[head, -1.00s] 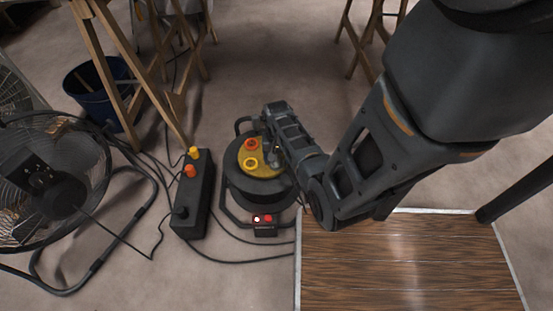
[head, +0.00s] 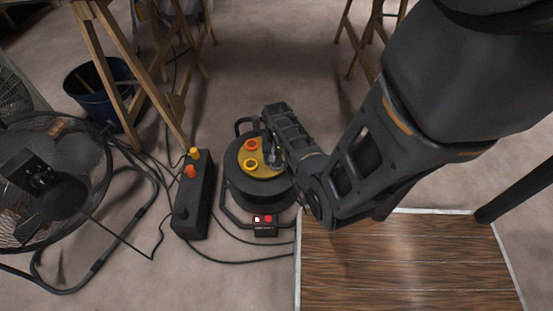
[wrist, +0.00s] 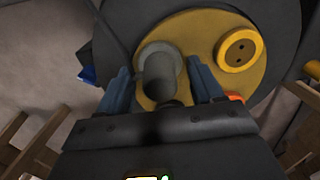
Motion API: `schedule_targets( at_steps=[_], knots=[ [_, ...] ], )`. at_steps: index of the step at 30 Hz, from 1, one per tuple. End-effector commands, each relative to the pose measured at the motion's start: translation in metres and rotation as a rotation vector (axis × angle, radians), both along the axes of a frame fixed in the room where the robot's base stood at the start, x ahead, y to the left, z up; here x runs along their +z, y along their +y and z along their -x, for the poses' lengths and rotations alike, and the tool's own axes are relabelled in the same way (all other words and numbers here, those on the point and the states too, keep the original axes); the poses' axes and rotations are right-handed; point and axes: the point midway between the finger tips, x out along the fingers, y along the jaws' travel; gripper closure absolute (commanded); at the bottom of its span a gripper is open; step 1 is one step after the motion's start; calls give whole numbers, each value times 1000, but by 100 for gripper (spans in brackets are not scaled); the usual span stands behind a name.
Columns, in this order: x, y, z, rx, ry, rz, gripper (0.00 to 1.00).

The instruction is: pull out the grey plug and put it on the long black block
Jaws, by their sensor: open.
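The grey plug (wrist: 159,75) stands in the yellow face (wrist: 205,30) of the cable reel in the wrist view. My gripper (wrist: 162,88) is open, with one blue-grey finger on each side of the plug. Whether either finger touches it, I cannot tell. In the head view my gripper (head: 272,156) is over the right part of the reel's yellow face and mostly hides the plug. The long black block (head: 193,205) lies on the floor left of the reel, with yellow and orange plugs (head: 190,171) toward its far end and a black plug nearer.
The reel's yellow face also holds an orange ring socket (head: 251,145) and a yellow one (head: 251,163). A small box with red and white buttons (head: 264,219) sits at the reel's front. A fan (head: 50,185), cables and wooden trestles stand around. A wood-topped platform (head: 400,260) is at front right.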

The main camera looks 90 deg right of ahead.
Motion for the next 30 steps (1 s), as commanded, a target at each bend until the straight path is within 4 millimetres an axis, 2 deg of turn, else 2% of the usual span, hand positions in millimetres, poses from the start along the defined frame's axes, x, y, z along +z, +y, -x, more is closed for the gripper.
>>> schedule_targets(
  at_steps=[17, 30],
  knots=[
    [0, 0, 0, 0, 0, -1, 35],
    [0, 0, 0, 0, 0, 0, 77]
  ],
)
